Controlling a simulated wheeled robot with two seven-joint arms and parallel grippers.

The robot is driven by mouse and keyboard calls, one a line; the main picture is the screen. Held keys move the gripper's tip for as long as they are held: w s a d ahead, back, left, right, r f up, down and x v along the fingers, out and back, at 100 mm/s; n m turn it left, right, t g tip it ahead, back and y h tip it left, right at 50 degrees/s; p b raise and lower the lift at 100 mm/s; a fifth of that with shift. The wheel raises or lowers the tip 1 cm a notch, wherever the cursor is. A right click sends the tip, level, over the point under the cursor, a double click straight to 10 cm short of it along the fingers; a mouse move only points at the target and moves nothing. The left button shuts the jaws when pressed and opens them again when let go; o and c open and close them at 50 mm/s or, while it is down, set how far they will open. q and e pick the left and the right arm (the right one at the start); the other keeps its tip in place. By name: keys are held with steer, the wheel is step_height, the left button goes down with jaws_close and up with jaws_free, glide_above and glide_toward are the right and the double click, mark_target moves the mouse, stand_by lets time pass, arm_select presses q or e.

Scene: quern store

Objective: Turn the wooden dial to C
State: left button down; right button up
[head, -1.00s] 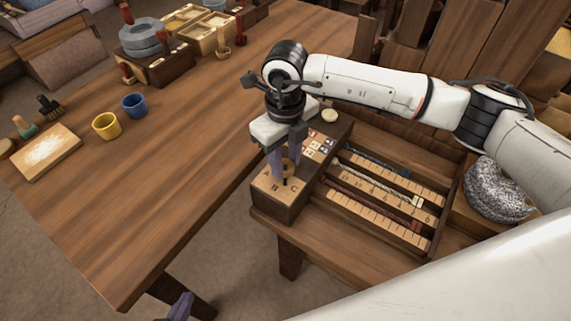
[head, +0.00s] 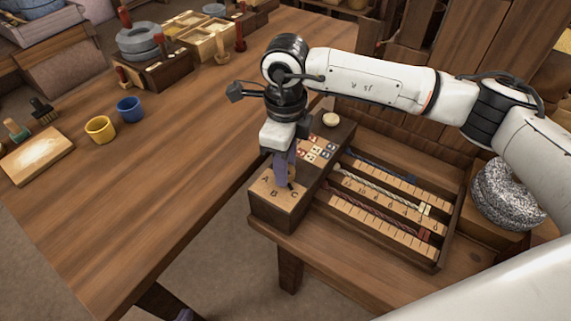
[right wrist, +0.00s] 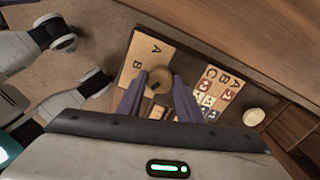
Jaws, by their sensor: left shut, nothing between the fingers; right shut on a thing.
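The wooden dial (right wrist: 158,77) is a round knob on the light lettered plate (head: 281,203) at the near end of a dark box. The dial's dark pointer (head: 290,185) points toward C, though the fingers partly hide the dial. In the right wrist view A and B show, and C is hidden. Only a tip of my left gripper (head: 184,315) shows at the bottom edge, shut and empty.
Beside the box is a tray with ruled strips and cords (head: 385,205). A speckled grey stone (head: 505,195) stands at the right. Yellow (head: 100,129) and blue (head: 130,109) cups and a board (head: 36,156) stand on the left table, whose middle is clear.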

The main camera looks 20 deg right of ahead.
steer(key=o, duration=1)
arm_select(q)
steer(key=shift+w+r, duration=0.2)
steer(key=shift+w, duration=0.05)
arm_select(e)
steer(key=shift+o, duration=0.2)
arm_select(q)
steer(key=shift+s, duration=0.2)
arm_select(e)
step_height(320, 180, up, 10)
steer(key=shift+r, duration=0.2)
